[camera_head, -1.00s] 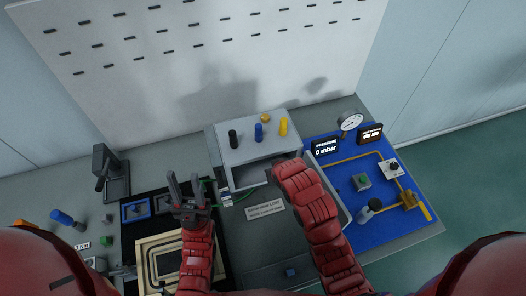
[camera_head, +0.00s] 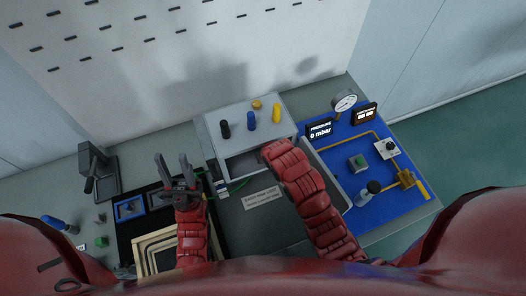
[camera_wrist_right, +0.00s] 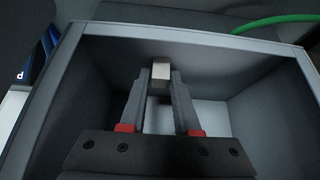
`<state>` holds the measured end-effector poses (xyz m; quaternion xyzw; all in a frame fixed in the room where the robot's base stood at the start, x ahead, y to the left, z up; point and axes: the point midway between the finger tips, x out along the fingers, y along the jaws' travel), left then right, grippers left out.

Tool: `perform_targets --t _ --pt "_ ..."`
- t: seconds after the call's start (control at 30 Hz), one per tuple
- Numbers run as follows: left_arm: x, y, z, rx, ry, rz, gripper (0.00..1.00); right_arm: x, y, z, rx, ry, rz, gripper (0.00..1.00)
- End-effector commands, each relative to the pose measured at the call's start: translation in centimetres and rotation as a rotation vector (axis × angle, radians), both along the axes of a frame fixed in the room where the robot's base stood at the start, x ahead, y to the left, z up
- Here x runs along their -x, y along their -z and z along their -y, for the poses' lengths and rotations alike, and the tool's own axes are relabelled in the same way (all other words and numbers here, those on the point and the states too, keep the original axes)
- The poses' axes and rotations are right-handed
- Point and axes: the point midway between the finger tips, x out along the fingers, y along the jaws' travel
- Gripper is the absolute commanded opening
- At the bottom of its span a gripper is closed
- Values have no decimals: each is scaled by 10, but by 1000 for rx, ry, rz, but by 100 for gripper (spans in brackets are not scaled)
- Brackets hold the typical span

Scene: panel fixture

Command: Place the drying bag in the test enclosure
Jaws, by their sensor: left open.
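The test enclosure (camera_head: 270,132) is a grey box, open at the front, at the middle of the bench. In the right wrist view its rim (camera_wrist_right: 205,38) frames dark inner walls and a lighter patch. I cannot tell whether the bag touches the enclosure. In the head view my right arm hides that gripper and the bag. My left gripper (camera_head: 172,164) is open and empty, left of the enclosure above the dark tray area.
Black, blue and yellow knobs (camera_head: 250,121) stand on the enclosure's top. A green cable (camera_head: 237,185) runs by its left front. The blue panel with gauge (camera_head: 344,102) and valves lies right. A wooden frame (camera_head: 155,250) and a black stand (camera_head: 98,172) are at left.

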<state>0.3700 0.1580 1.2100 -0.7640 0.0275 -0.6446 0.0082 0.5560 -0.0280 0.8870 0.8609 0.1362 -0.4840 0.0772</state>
Motion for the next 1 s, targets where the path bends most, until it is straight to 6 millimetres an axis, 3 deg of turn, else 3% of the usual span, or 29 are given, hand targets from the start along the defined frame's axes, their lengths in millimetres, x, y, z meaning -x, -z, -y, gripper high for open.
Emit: perform_targets --t 0.03,0.1,0.37,0.5,0.67,0.93,1.0 --pt "0 -1 0 0 0 0 42 0 -1 0 0 0 0 41" --pt "0 -1 0 0 0 0 42 0 -1 0 0 0 0 53" --pt "0 -1 0 0 0 0 42 0 -1 0 0 0 0 53" --pt "0 -10 0 0 0 0 42 0 -11 0 0 -1 0 53" --pt "0 12 0 0 0 0 42 5 -12 2 -2 0 5 53" --pt "0 37 0 0 0 0 42 54 -13 17 -2 1 4 53" --pt "0 30 0 0 0 0 42 71 -16 23 1 1 -4 53"
